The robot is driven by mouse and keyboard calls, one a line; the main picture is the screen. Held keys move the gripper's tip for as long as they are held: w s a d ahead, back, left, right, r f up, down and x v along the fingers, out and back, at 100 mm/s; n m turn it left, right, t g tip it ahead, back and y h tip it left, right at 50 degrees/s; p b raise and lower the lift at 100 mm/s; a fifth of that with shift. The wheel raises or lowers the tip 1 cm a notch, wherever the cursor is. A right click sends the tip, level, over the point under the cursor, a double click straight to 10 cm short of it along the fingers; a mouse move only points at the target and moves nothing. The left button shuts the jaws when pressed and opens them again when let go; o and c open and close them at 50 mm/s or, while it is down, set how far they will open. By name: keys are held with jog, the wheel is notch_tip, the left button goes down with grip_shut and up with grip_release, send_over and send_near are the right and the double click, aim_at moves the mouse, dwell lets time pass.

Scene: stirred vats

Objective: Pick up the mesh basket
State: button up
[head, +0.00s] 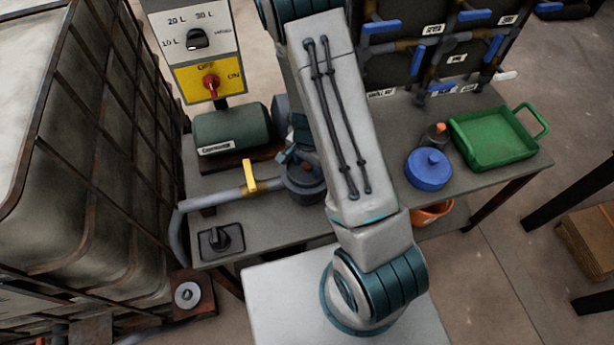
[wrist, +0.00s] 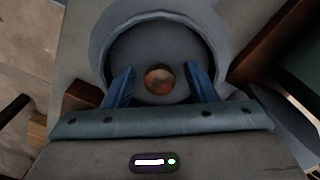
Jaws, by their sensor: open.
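I cannot make out anything clearly mesh. A green basket-like tray (head: 492,138) with loop handles stands at the right of the bench; its walls look solid. My gripper (wrist: 160,72) is open, its two blue fingers apart over a round grey vessel (wrist: 222,48). A small round orange-brown thing (wrist: 159,79) shows between the fingers; I cannot tell whether they touch it. In the head view my gripper (head: 297,158) is partly hidden by my arm, above the dark round vessel (head: 303,190). It is well left of the green tray.
A blue lidded pot (head: 429,170) and a small dark jar with an orange top (head: 436,134) stand beside the tray. A green motor (head: 232,131), a pipe with a yellow handle (head: 250,177) and a switch panel (head: 196,45) are at left. A caged tank (head: 88,150) fills the far left.

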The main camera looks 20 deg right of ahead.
jog(key=shift+c, duration=0.2)
grip_shut()
